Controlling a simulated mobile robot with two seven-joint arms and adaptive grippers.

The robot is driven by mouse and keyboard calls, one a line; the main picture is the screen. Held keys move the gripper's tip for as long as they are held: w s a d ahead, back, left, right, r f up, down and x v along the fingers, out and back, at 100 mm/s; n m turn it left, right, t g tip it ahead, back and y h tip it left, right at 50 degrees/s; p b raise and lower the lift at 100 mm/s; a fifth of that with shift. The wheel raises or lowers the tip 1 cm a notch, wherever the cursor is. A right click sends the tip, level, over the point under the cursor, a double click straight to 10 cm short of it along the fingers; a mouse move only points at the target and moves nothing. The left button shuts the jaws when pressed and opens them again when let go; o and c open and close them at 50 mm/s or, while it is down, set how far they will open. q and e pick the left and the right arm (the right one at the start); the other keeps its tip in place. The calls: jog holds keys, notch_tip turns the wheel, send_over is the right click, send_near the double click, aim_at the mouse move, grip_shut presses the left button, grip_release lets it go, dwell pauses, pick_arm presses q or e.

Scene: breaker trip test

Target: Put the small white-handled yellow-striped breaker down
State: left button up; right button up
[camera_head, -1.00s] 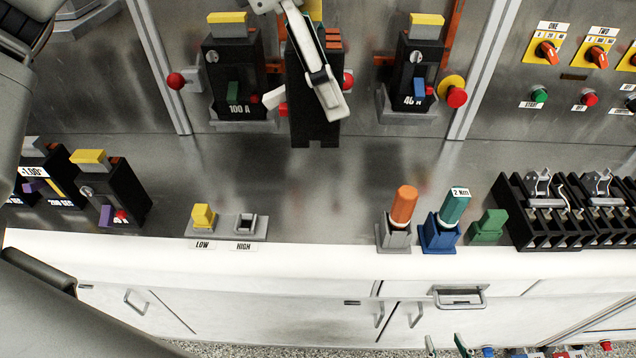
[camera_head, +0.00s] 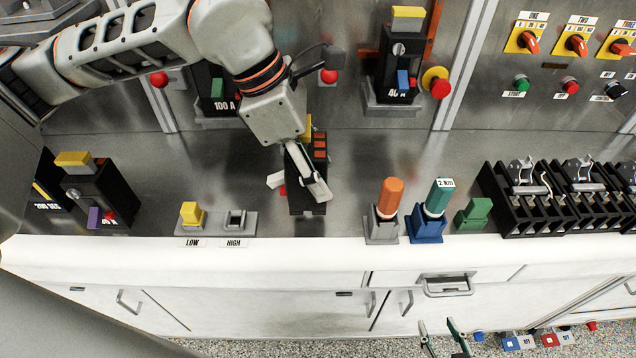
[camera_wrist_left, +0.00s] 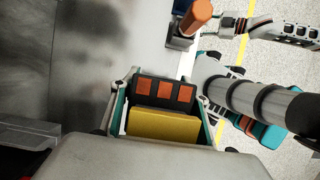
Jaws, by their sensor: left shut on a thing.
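The held breaker (camera_head: 308,201) is a black block with a yellow top, orange squares, and a white handle (camera_head: 275,180) sticking out to the left. My left gripper (camera_head: 308,165) is shut on its upper part and hides much of its front. In the left wrist view the yellow block and orange squares of the breaker (camera_wrist_left: 163,124) sit between both fingers. The breaker is upright over the middle of the metal counter (camera_head: 340,150); I cannot tell whether its base touches. My right gripper (camera_head: 442,338) shows at the bottom edge, its fingers apart and empty.
Left of the breaker stands a LOW/HIGH base (camera_head: 215,224) with a yellow plug. Right of it are orange-topped (camera_head: 388,205) and blue-green (camera_head: 434,210) plugs in holders, a green block (camera_head: 473,214) and black terminal blocks (camera_head: 545,195). Another breaker (camera_head: 97,190) stands left.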

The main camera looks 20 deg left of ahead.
pick_arm(q)
notch_tip(320, 180, down, 4)
jog(key=shift+f, duration=0.1)
jog(key=shift+f, duration=0.2)
dwell(0.3)
jog(key=o, duration=1.6)
jog(key=shift+r, duration=0.1)
